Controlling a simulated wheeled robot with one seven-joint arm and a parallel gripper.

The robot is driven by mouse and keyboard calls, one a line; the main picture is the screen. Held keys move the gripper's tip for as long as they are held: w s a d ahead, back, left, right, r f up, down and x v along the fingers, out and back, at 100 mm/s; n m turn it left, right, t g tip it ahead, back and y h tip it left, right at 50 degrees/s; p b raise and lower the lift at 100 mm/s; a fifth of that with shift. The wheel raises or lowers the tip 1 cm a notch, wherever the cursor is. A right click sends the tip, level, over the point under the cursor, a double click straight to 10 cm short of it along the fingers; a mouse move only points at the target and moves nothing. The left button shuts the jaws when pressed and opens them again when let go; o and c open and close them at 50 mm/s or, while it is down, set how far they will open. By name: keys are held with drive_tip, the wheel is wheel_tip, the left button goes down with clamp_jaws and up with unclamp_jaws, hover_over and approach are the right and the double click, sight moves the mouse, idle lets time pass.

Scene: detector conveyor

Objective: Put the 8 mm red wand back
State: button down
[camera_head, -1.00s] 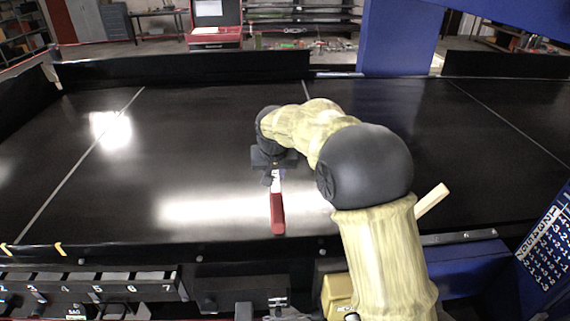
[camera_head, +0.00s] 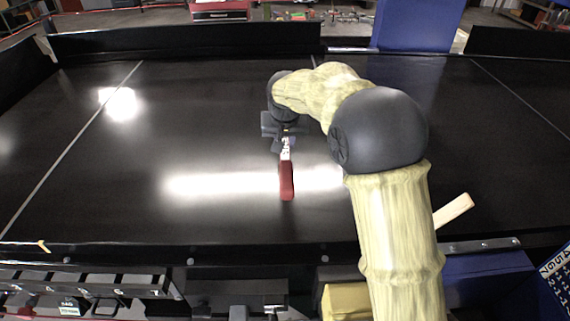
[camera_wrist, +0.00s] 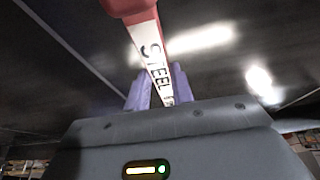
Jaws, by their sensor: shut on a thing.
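My gripper (camera_head: 285,145) is shut on a red wand (camera_head: 287,182), out over the black conveyor belt. The wand has a red handle end toward the belt's front edge and a white labelled part close to the jaws. In the wrist view the purple fingers (camera_wrist: 152,92) close around the wand's white part, which reads "STEEL" (camera_wrist: 152,58); its red end shows at the top. The wand's size marking is not readable. A numbered rack (camera_head: 85,281) is at the front left, below the belt edge; I cannot tell which slots are filled.
The conveyor belt (camera_head: 130,190) is bare around the wand, with bright reflections. A yellow bin (camera_head: 345,303) and a blue bin (camera_head: 490,275) sit at the front right. A pale wooden stick (camera_head: 453,210) shows beside my arm. A dark wall (camera_head: 180,40) borders the belt's far side.

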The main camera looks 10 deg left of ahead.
drive_tip(key=f+p, duration=0.2)
drive_tip(key=f, duration=0.4)
drive_tip(key=shift+w+f+p, duration=0.1)
drive_tip(key=shift+w+p, duration=0.1)
drive_tip(key=shift+p, duration=0.1)
drive_tip(key=shift+a+f, duration=0.1)
drive_tip(key=shift+s, duration=0.25)
drive_tip(key=shift+w+f+p, duration=0.2)
drive_tip(key=shift+f+p, duration=0.6)
drive_tip(key=shift+f, duration=1.05)
drive_tip(key=shift+s+d, duration=0.1)
drive_tip(key=shift+d, duration=0.1)
drive_tip(key=c, duration=1.2)
unclamp_jaws()
drive_tip(key=shift+a+f, duration=0.1)
